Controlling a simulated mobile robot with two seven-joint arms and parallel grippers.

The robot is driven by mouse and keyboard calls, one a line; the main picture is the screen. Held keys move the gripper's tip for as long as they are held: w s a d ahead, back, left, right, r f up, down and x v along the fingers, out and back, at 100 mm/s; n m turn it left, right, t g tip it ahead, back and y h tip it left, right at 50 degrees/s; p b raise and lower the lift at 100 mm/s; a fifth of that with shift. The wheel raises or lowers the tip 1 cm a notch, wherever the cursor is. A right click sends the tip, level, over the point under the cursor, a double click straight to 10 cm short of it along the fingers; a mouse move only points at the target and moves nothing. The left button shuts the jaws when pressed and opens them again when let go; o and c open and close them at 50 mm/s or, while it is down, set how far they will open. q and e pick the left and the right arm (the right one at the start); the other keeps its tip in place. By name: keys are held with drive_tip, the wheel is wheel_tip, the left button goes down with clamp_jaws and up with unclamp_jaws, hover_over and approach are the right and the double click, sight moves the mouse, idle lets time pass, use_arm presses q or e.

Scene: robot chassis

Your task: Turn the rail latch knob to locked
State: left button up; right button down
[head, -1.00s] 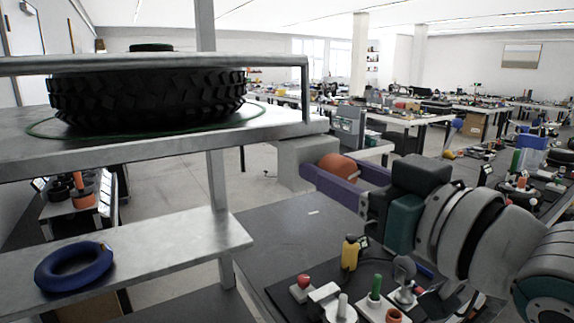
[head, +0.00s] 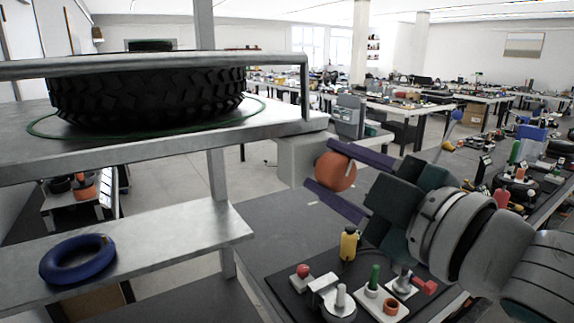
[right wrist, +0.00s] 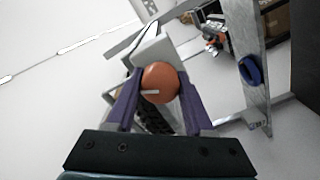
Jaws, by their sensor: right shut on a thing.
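The rail latch knob (head: 337,172) is a round orange knob on a pale grey block at the right end of the metal shelf rail (head: 180,62). In the right wrist view the knob (right wrist: 160,84) shows a short white mark on its face, lying roughly across the picture. My right gripper (head: 325,165) is shut on the knob, one purple finger above it and one below in the head view. In the right wrist view its fingers (right wrist: 159,80) flank the knob left and right. My left gripper is in neither view.
A large black tyre (head: 150,98) lies on the upper shelf behind the rail. A blue ring (head: 77,259) lies on the lower shelf. A black board (head: 310,284) with several fixtures and a yellow bottle (head: 349,243) is below my right arm.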

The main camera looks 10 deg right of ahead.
drive_tip(key=n, duration=0.3)
drive_tip(key=shift+n, duration=0.8)
drive_tip(key=shift+c, duration=1.5)
unclamp_jaws()
